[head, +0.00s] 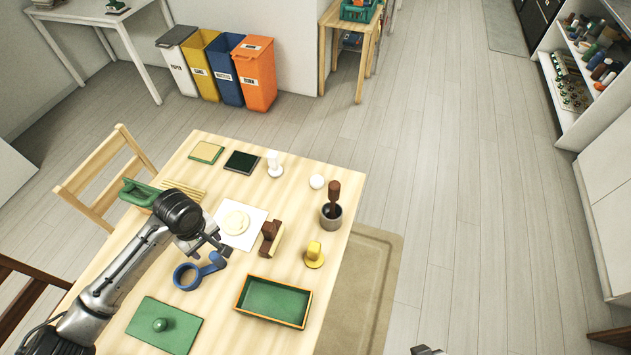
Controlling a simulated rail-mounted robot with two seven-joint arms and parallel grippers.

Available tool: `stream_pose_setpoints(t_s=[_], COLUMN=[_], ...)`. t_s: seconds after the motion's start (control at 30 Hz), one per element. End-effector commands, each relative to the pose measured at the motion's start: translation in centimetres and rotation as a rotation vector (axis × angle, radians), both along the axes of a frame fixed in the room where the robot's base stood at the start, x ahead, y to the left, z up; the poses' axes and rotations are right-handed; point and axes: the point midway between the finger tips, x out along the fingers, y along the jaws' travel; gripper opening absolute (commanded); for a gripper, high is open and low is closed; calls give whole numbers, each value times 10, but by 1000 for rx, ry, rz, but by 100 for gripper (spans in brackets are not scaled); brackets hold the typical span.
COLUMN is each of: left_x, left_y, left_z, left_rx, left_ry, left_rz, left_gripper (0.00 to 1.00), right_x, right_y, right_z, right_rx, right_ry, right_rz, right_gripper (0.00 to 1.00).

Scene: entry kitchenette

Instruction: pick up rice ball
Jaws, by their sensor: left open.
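A small white rounded ball (317,182), which looks like the rice ball, sits on the wooden table (215,290) near its far right edge. My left gripper (213,246) is open over the left middle of the table, to the lower left of the ball and well apart from it. Beside the gripper, a pale flat round (236,222) lies on a white sheet (254,236). Only a tip of what seems to be my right gripper (427,350) shows at the bottom edge; its jaws cannot be made out.
Near the ball stand a grey cup with a brown-handled tool (332,212) and a white stand (274,165). A brown block (270,237), yellow piece (314,254), blue tape dispenser (198,271), green tray (273,301) and green board (164,325) lie nearer. A chair (105,175) stands left.

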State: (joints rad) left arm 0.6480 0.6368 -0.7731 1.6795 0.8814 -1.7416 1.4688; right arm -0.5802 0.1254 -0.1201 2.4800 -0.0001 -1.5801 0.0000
Motion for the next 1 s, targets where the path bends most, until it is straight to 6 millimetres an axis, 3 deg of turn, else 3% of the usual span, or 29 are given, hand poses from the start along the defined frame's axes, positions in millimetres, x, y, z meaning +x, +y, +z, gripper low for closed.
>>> stream_pose_setpoints(t_s=[0.2, 0.5, 0.8, 1.0], left_x=[0, 0, 1, 2], left_y=[0, 0, 1, 20], left_z=[0, 0, 6, 22], left_rx=[0, 0, 1, 36], left_ry=[0, 0, -2, 1], left_rz=[0, 0, 1, 19], left_gripper=[57, 83, 83, 83], right_x=[0, 0, 0, 1], right_y=[2, 3, 2, 1], right_z=[0, 0, 5, 21], right_rx=[5, 9, 8, 3], right_ry=[0, 0, 0, -3], right_rz=[-4, -6, -6, -1], right_gripper=[43, 43, 43, 43])
